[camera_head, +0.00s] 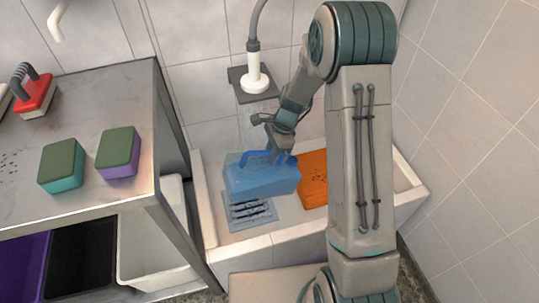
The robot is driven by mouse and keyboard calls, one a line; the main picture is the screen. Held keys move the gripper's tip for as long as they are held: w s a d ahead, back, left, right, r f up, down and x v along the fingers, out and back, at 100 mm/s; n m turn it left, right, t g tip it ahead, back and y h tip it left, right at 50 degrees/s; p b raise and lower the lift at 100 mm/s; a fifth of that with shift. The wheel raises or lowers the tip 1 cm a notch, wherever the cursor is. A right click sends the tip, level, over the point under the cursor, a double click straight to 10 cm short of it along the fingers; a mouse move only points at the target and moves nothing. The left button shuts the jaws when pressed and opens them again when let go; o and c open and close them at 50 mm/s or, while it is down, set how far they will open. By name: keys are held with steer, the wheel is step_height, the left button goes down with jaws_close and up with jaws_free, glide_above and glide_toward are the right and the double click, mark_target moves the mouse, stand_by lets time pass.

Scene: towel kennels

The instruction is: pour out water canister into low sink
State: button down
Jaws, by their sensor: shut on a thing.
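The water canister (262,181) is a translucent blue block-shaped container with a darker blue handle on top. My gripper (275,150) is shut on its handle and holds it over the left half of the low sink (208,225). The sink is a white trough on the floor against the tiled wall. A drain grate (249,212) shows below the canister, partly covered by it. The canister looks close to level, with a slight tilt. I cannot see its opening or any water running out. My arm hides part of the sink's right side.
An orange board or mat (314,180) lies in the sink. A grey table (75,120) at left carries two sponges (62,164) (118,152) and a red brush (35,91). Bins (150,245) stand beneath it. A white shower head (257,77) hangs on the wall behind.

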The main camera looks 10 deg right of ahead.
steer(key=shift+d+y+b, duration=0.15)
steer(key=shift+y+b, duration=0.15)
steer(key=shift+w+d+y+b, duration=0.15)
steer(key=shift+d+y+b, duration=0.1)
steer(key=shift+y+b, duration=0.25)
steer(key=shift+w+d+r+g+y, duration=0.2)
steer(key=shift+d+r+g+y, duration=0.15)
steer(key=shift+d+r+y, duration=0.6)
steer(key=shift+w+d+r+g+y, duration=0.15)
steer(key=shift+d+r+g+y, duration=0.25)
steer(key=shift+d+y, duration=0.55)
steer(key=w+d+g+y, duration=0.1)
steer(key=d+y, duration=0.5)
steer(key=y, duration=0.1)
steer(key=shift+w+r+g+p, duration=0.35)
steer(key=shift+r+p, duration=0.05)
steer(key=shift+p, duration=0.05)
steer(key=shift+d, duration=0.15)
